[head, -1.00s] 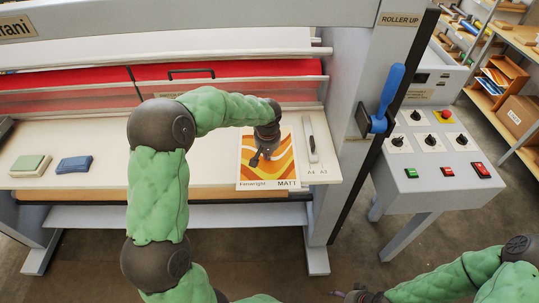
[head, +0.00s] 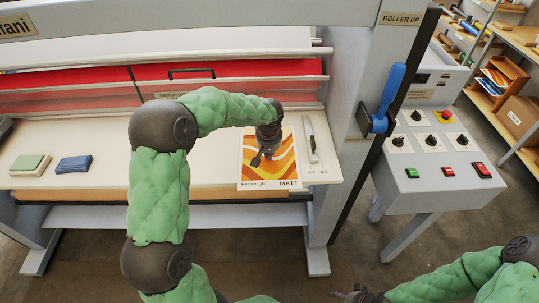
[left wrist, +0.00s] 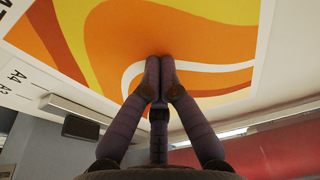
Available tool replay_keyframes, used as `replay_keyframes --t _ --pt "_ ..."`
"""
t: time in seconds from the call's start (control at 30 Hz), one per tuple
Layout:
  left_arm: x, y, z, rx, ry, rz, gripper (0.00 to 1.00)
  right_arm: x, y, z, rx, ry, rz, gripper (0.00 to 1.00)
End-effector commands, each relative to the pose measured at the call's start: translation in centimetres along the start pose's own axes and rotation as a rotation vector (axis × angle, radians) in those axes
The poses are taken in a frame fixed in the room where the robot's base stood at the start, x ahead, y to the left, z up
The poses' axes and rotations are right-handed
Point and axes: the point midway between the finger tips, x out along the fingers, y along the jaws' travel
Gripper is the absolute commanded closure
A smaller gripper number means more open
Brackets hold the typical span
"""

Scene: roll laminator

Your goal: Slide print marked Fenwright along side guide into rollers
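The print marked Fenwright (head: 283,150) has orange, yellow and white waves and a white strip reading Fenwright and MATT. It lies flat on the cream feed table (head: 215,165), near its right end. A slim grey bar (head: 311,140), seemingly the side guide, stands just right of it beside the A4 and A3 marks. My left gripper (head: 257,159) points down at the print's left half; in the left wrist view its fingers (left wrist: 159,78) are together, tips at the print's surface (left wrist: 110,30). Whether they press is unclear. My right gripper (head: 350,296) is cut off by the bottom edge.
Red covers (head: 230,70) with a black handle span the machine behind the table; the roller gap is not clear. A green-topped block (head: 30,164) and a blue block (head: 73,163) sit at the left. A blue lever (head: 388,98) and control panel (head: 435,150) stand right.

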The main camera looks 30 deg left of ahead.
Motion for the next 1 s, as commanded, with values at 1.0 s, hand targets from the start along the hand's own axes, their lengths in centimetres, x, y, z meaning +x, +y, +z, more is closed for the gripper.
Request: replay_keyframes --t 1.0 --pt "0.4 4.0 0.4 0.004 -0.011 -0.001 1.0 0.6 0.2 0.0 0.0 0.0 0.0 0.22"
